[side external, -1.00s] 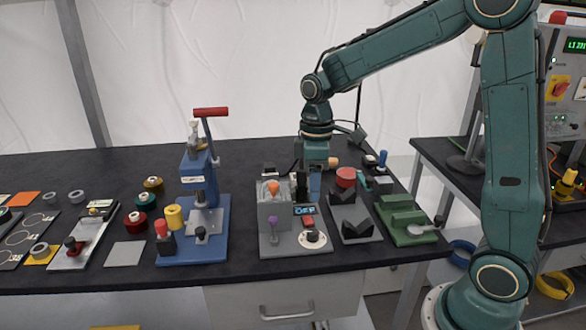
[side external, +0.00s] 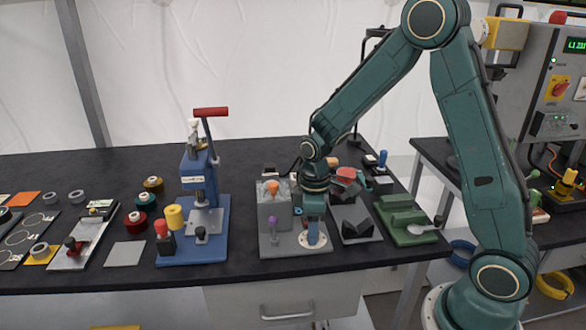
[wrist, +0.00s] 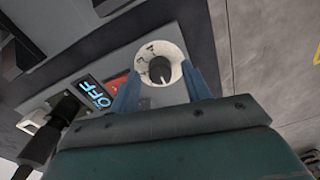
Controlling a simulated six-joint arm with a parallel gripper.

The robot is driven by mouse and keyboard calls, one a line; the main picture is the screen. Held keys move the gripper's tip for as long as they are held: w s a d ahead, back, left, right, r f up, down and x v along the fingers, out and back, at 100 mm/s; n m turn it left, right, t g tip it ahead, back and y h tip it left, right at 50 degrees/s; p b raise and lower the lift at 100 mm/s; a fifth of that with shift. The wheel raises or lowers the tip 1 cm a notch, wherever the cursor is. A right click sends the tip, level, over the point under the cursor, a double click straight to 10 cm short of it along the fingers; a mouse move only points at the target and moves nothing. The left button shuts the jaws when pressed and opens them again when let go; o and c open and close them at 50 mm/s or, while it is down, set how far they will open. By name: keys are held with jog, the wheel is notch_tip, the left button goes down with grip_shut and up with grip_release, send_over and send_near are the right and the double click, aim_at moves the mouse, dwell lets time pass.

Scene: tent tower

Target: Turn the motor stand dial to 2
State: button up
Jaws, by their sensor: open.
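The motor stand (side external: 290,243) is a grey plate with a grey block on its left side, on the black bench. Its dial, a dark knob (wrist: 160,68) on a round white scale, shows in the wrist view, with a pale pointer line; the scale digits are too small to read.
A red switch (wrist: 117,84) lies between display and dial. The blue press (side external: 200,215) is farther left. The bench's front edge is near.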

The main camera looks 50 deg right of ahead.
jog(key=shift+f, duration=0.1)
jog(key=c, duration=1)
